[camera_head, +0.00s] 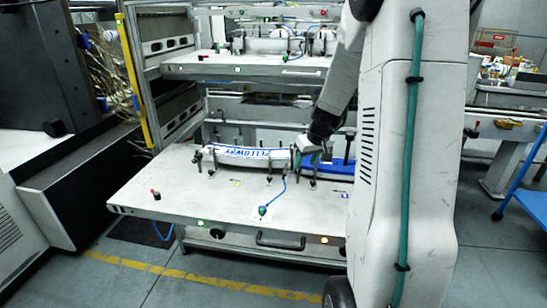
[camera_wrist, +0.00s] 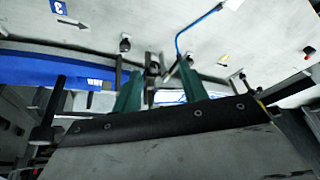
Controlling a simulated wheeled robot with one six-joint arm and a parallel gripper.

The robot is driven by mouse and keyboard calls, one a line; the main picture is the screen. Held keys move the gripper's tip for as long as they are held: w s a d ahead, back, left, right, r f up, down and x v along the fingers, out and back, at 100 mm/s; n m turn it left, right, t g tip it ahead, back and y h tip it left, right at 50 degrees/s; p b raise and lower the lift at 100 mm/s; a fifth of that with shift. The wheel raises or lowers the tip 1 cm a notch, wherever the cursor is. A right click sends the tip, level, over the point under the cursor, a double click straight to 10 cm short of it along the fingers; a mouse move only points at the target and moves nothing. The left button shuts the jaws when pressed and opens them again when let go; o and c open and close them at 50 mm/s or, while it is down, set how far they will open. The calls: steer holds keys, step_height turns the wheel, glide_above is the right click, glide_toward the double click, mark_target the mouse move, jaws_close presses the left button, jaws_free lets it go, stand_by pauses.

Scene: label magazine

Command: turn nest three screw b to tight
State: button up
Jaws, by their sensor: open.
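My gripper (camera_head: 308,147) is at the lower shelf's fixtures, at the right end of a white curved piece with blue lettering (camera_head: 245,153). In the wrist view its two green fingers (camera_wrist: 160,82) are apart, with a dark metal clamp or screw (camera_wrist: 152,69) showing between them. Whether they touch it cannot be told. A blue marker with a 3 (camera_wrist: 59,7) and an arrow (camera_wrist: 72,23) are on the plate at the upper left. A blue piece (camera_wrist: 35,70) lies left of the fingers; it also shows in the head view (camera_head: 341,167). No screw letter is readable.
The pale shelf (camera_head: 160,190) has free room at its front left. A green-topped knob (camera_head: 262,211) with a blue cable stands at its front. Dark posts (camera_head: 347,147) stand near the gripper. An upper shelf (camera_head: 250,66) with similar fixtures is above.

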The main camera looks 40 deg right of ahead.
steer(key=s+a+r, duration=0.2)
steer(key=a+r, duration=0.3)
steer(key=a, duration=0.4)
steer(key=s+a+r+n+g+y, duration=0.1)
steer(key=a+r, duration=0.3)
steer(key=a, duration=0.4)
steer(key=shift+s+a+r+n, duration=0.3)
steer(key=shift+s+a+r, duration=0.1)
steer(key=shift+s, duration=0.4)
steer(key=shift+d, duration=0.1)
steer(key=m+h, duration=0.2)
steer(key=m, duration=0.2)
glide_toward(313, 181)
steer(key=shift+t, duration=0.3)
steer(key=x, duration=0.8)
steer(key=shift+s, duration=0.2)
